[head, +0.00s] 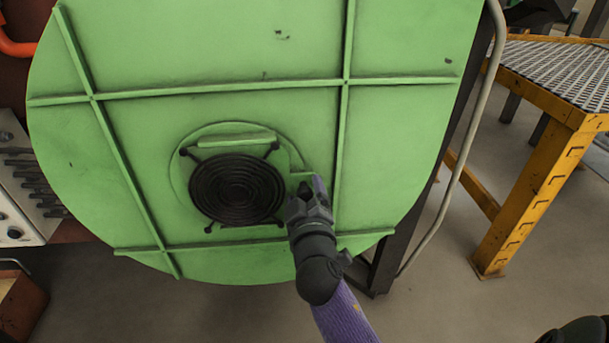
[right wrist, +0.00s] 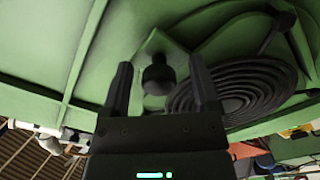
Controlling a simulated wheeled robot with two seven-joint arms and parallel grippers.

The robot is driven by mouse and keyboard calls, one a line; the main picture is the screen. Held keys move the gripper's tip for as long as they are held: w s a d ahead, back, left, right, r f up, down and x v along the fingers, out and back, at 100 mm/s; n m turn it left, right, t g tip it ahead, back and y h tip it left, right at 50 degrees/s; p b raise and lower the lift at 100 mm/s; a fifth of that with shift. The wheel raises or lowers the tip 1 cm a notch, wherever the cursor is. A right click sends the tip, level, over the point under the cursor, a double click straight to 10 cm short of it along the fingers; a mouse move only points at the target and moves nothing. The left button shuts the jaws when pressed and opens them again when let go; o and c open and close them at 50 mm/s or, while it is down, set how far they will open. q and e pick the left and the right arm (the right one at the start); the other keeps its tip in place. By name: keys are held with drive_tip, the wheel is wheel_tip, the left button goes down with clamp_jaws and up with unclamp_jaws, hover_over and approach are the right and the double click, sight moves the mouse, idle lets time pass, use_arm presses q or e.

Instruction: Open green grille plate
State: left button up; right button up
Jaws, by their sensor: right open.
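The green grille plate (head: 215,55) is a large rounded panel with raised ribs and fills much of the head view. A round black grille (head: 237,190) sits on a circular raised part near its lower middle. In the right wrist view the grille (right wrist: 235,93) lies behind and right of the fingers. A dark knob (right wrist: 158,78) on a pale green bracket shows between the fingers, with gaps on both sides. My right gripper (head: 308,195) is open just right of the grille, and it hides the knob in the head view.
A yellow-framed platform (head: 545,180) with a metal mesh top stands at the right. A pale pipe (head: 470,140) runs down beside the plate's right edge. A control box (head: 25,190) is at the left.

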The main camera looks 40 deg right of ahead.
drive_tip(key=shift+w+d, duration=0.1)
drive_tip(key=shift+w, duration=0.05)
drive_tip(key=shift+r, duration=0.1)
drive_tip(key=shift+c, duration=0.4)
clamp_jaws()
idle(0.4)
idle(0.4)
